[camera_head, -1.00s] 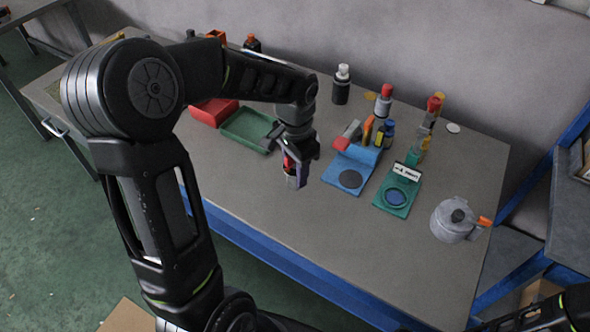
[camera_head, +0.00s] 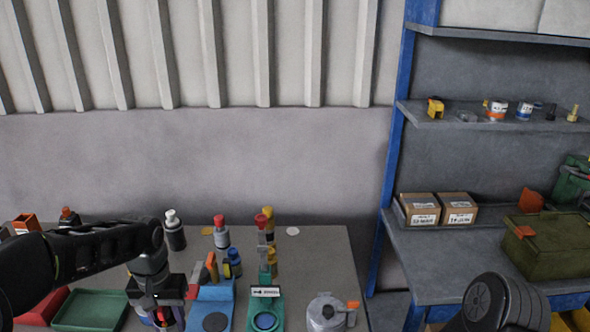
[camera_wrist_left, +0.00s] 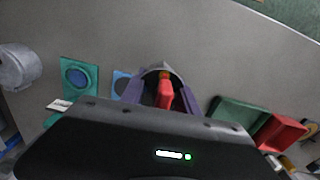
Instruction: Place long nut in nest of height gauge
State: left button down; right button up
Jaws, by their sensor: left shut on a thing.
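My left gripper (camera_head: 162,318) is low at the bottom edge of the head view, left of the blue plate (camera_head: 213,292). In the left wrist view its purple fingers are closed around a partly hidden part (camera_wrist_left: 165,94). Red and grey show there; I cannot tell its full shape or confirm it is the long nut. The blue plate has a dark round recess. To its right a green plate (camera_head: 265,305) has a blue round recess and a white label too small to read. I cannot tell which plate is the height gauge. My right gripper is out of view.
A green tray (camera_head: 90,310) and a red bin (camera_head: 45,305) are left of the gripper. Several bottles and small blocks stand behind the plates. A grey pot (camera_head: 326,312) is on the right. Shelves (camera_head: 470,240) with boxes stand beyond the table's right edge.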

pick_arm(q)
jog(key=w+d+f+b, duration=0.2)
jog(key=w+d+f, duration=0.1)
jog(key=d, duration=0.5)
jog(key=shift+w+d+m, duration=0.15)
jog(key=shift+w+m, duration=0.2)
jog(key=shift+m, duration=0.05)
jog(key=shift+f, duration=0.1)
